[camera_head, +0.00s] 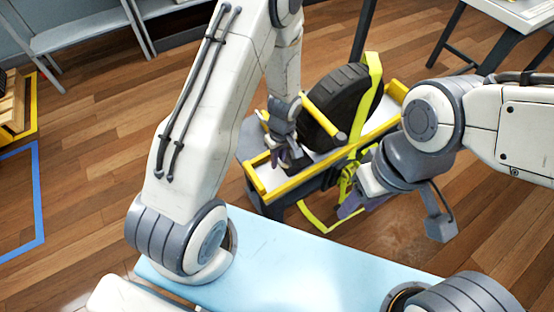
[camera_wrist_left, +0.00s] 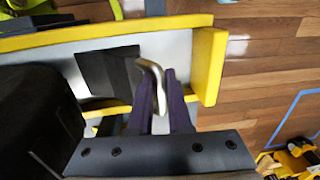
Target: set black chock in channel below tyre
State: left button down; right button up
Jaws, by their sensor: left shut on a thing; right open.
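The black tyre (camera_head: 342,105) stands upright in a yellow-edged channel (camera_head: 272,178) with a pale bed. It also shows as a dark mass at the left of the left wrist view (camera_wrist_left: 35,115). The black chock (camera_wrist_left: 108,75) is at the pale bed beside the tyre, inside the yellow rails; whether it touches the bed is unclear. A bent metal handle (camera_wrist_left: 152,78) rises at its side. My left gripper (camera_wrist_left: 162,105) is shut on the chock's handle; in the head view it (camera_head: 284,156) partly hides the chock. My right gripper (camera_head: 362,202) is open and empty in front of the channel.
A yellow strap (camera_head: 374,75) runs over the tyre and hangs down by the channel's front. A yellow bar (camera_head: 322,117) slants before the tyre. A pale blue surface (camera_head: 290,262) lies nearest. Grey shelving (camera_head: 85,35) is at the back left. Wooden floor is open at left.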

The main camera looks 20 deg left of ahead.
pick_arm(q)
jog(key=c, duration=0.8)
grip_release()
jog(key=shift+w, duration=0.1)
jog(key=shift+o, duration=0.2)
notch_tip(320, 180, up, 10)
jog(key=p, duration=0.3)
jog(key=shift+w+d+r, duration=0.2)
jog(key=shift+d+r, duration=0.05)
